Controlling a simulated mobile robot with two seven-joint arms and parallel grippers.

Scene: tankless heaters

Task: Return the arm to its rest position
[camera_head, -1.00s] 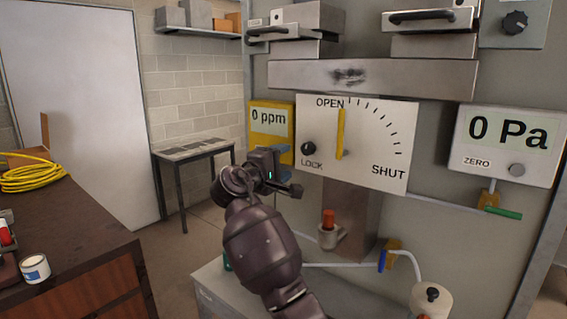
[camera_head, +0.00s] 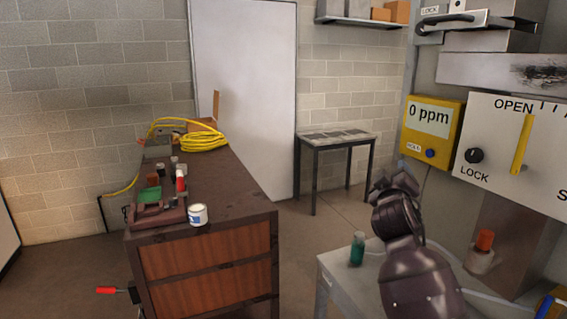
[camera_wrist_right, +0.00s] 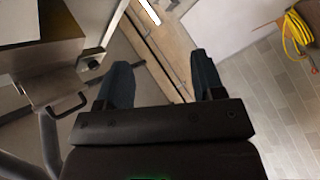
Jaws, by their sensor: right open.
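My right arm rises from the bottom right of the head view, with its dark gripper (camera_head: 392,182) in front of the grey bench and the floor. The fingertips are hard to make out there. In the right wrist view the two bluish fingers (camera_wrist_right: 163,80) stand wide apart with nothing between them. My left gripper is not in view.
A workbench (camera_head: 245,215) with yellow hose (camera_head: 203,141), a white can (camera_head: 198,214) and tools stands left. A grey bench (camera_head: 335,268) with a green bottle (camera_head: 357,248) lies beside my arm. The OPEN/SHUT panel (camera_head: 500,140) and yellow ppm meter (camera_head: 432,130) are right. Floor between benches is clear.

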